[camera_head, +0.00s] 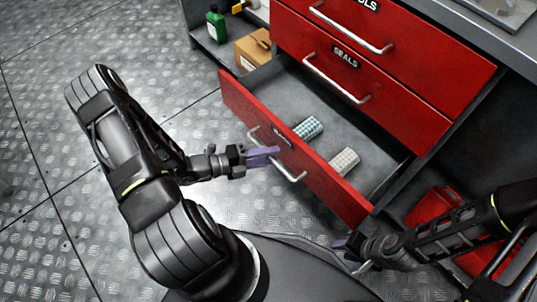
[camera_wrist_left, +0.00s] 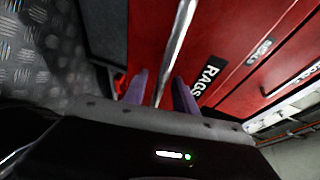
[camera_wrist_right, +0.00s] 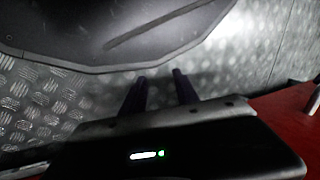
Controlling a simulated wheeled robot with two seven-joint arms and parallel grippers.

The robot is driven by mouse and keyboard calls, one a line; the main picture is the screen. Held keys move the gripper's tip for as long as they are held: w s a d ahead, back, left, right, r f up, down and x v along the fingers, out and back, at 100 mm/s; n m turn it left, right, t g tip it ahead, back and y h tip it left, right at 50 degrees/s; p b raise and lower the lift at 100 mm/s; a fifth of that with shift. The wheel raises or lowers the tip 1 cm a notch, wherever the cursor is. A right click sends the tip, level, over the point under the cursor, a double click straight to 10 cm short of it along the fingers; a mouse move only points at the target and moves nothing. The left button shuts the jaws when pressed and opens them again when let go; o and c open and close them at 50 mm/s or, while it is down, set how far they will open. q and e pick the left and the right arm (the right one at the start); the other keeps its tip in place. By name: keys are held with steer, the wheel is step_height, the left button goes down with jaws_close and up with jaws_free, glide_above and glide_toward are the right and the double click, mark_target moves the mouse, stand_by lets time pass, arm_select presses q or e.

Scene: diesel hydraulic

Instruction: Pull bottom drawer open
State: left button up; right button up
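The red bottom drawer (camera_head: 325,184) stands pulled out of the cabinet, and its grey inside shows in the head view. A patterned teal roll (camera_head: 309,128) and a pale roll (camera_head: 344,162) lie in it. Its silver handle (camera_head: 291,174) also shows in the left wrist view (camera_wrist_left: 178,45), near a label reading RAGS. My left gripper (camera_head: 268,155) is at the handle; in the left wrist view its purple fingers (camera_wrist_left: 161,85) are apart, one each side of the bar. My right gripper (camera_head: 343,246) is open and empty, low near the drawer's right end.
Two shut red drawers, the lower labelled SEALS (camera_head: 346,57), are above. A green bottle (camera_head: 217,26) and cardboard box (camera_head: 253,50) sit on the shelf at left. A red container (camera_head: 435,206) is under the cabinet at right. Metal floor (camera_head: 60,215) is clear at left.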

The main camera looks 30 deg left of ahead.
arm_select(q)
steer(key=p+v, duration=0.1)
steer(key=v, duration=0.6)
steer(key=shift+s+a, duration=0.25)
steer(key=shift+s, duration=0.05)
steer(key=shift+r, duration=0.1)
